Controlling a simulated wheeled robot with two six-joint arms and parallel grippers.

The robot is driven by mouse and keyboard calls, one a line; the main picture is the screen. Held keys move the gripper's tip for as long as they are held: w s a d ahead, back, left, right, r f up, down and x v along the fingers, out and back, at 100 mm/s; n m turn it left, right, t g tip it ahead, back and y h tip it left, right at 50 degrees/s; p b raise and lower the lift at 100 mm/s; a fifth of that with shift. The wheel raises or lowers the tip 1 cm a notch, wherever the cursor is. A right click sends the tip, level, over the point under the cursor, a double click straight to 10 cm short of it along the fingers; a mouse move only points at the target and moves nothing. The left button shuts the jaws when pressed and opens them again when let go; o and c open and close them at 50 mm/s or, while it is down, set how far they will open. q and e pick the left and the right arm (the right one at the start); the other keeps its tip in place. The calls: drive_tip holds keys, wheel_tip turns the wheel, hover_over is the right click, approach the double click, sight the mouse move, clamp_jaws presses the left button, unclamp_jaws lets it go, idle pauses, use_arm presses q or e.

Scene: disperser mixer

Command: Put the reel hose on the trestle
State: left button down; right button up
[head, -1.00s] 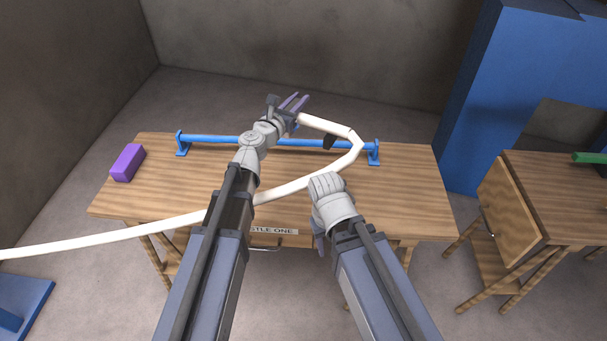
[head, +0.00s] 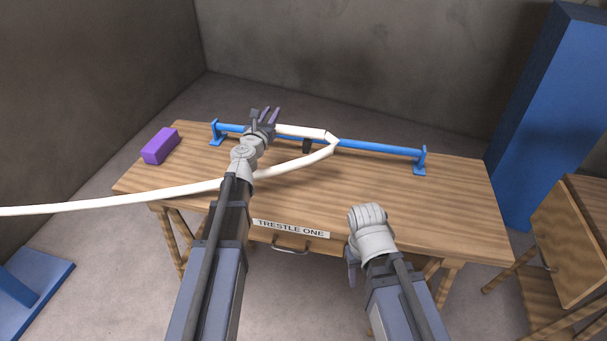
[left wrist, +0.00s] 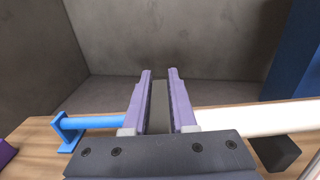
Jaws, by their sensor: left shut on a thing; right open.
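The white hose (head: 120,206) comes in from the left, crosses over the wooden trestle table, bends sharply near its middle and runs back to my left gripper (head: 267,117). The table front carries a label, TRESTLE ONE (head: 291,228). In the left wrist view, my left gripper (left wrist: 160,75) has a dark grey piece between its purple fingers, and the white hose (left wrist: 255,117) extends right from it. I take the grey piece as part of the hose. My right gripper (head: 351,268) is open and empty before the table's front edge, its fingers partly hidden.
A blue rail (head: 380,149) on two end feet stands along the table's back; the hose passes close to it, contact unclear. A purple block (head: 160,146) sits at the table's left. The table's right half is clear.

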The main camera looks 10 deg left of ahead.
use_arm(q)
drive_tip(key=shift+f+b, duration=5.05)
drive_tip(key=shift+f, duration=0.05)
drive_tip(key=shift+r, duration=0.15)
drive_tip(key=c, duration=0.7)
unclamp_jaws()
